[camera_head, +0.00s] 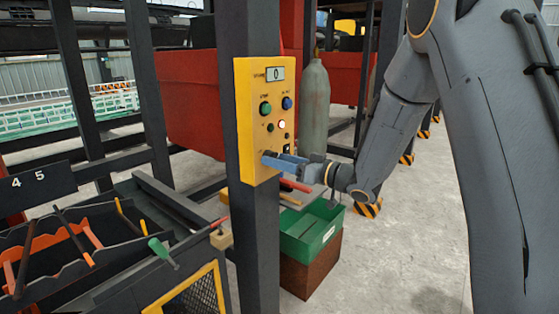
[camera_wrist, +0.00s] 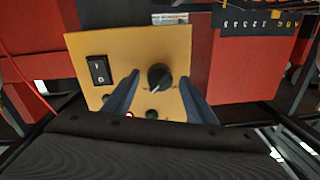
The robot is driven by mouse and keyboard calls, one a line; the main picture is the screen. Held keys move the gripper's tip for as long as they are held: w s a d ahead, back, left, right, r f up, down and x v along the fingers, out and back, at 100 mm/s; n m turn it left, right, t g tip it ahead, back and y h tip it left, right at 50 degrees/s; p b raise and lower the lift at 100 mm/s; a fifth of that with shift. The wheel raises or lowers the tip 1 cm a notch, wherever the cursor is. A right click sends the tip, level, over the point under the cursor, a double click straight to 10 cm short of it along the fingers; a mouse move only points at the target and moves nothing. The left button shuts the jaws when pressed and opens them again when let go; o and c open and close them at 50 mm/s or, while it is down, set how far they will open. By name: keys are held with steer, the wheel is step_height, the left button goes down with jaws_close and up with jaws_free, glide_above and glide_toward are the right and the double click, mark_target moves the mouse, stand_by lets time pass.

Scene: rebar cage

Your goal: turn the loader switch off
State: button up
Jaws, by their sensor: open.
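A yellow control panel (camera_head: 248,110) is fixed to a dark post, with a small display reading 0. In the wrist view the panel (camera_wrist: 80,48) shows a black rotary knob (camera_wrist: 159,76) and a black rocker switch (camera_wrist: 98,70) to its left. Their labels are too small to read, so I cannot tell which is the loader switch. My gripper (camera_head: 270,157) is at the panel's lower part. In the wrist view my gripper (camera_wrist: 159,84) is open, its fingers on either side of the knob; contact cannot be told.
The panel also bears a green button (camera_head: 265,108), a blue button (camera_head: 287,103) and a white lamp (camera_head: 282,124). A green bin (camera_head: 310,232) stands below right. A grey gas cylinder (camera_head: 314,110) stands behind. A tool rack (camera_head: 110,262) is at lower left.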

steer(key=c, duration=1)
steer(key=shift+c, duration=0.2)
steer(key=shift+n, duration=0.3)
steer(key=n+b, duration=0.7)
steer(key=n, duration=0.1)
steer(key=n+h+b, duration=0.1)
steer(key=n+b, duration=0.7)
steer(key=shift+n+t+b, duration=0.3)
steer(key=shift+n, duration=0.1)
steer(key=shift+r, duration=0.1)
